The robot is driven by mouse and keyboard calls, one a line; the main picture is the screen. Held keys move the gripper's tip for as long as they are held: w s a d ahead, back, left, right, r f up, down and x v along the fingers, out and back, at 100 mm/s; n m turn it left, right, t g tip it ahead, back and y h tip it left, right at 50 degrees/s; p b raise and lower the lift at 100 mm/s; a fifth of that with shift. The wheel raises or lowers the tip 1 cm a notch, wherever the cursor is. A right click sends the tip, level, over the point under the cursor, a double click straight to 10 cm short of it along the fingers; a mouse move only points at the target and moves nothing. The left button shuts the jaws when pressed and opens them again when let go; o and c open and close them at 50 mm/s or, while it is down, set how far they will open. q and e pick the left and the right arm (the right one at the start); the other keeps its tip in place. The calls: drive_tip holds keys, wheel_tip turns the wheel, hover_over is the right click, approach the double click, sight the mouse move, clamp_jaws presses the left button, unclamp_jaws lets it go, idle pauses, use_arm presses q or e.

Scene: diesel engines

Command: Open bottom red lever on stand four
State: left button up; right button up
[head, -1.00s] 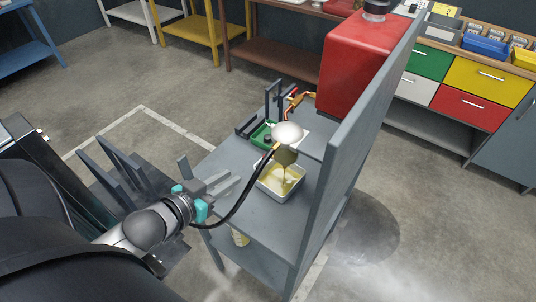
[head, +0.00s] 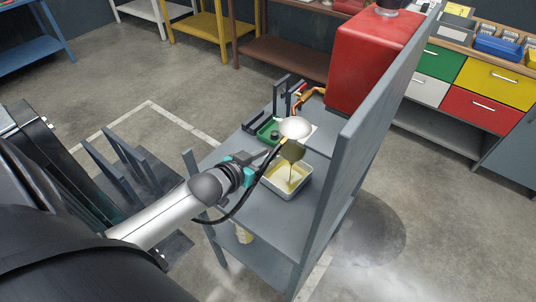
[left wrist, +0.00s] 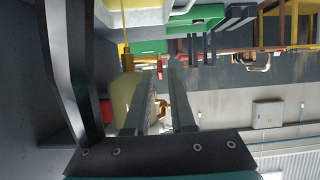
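The grey stand (head: 270,215) carries a red tank (head: 365,62). Beside the tank is copper pipework (head: 312,93) with a small red part (head: 299,88) that looks like a lever; I cannot tell whether it is the bottom one or how it is set. My left gripper (head: 275,155) is over the stand, close to a black hose and white dome lamp. In the left wrist view its fingers (left wrist: 159,103) are apart with a gap between them, and a copper fitting (left wrist: 163,108) shows in line with the gap, apparently beyond it. My right gripper is out of view.
A white tray (head: 303,189) with yellowish liquid and a green tray (head: 266,134) sit on the stand. The lamp (head: 295,128) and black hose (head: 238,208) are near my left arm. A tall grey panel (head: 345,170) bounds the right side.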

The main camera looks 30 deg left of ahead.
use_arm(q)
drive_tip(key=shift+x, duration=0.8)
drive_tip(key=shift+c, duration=0.3)
clamp_jaws()
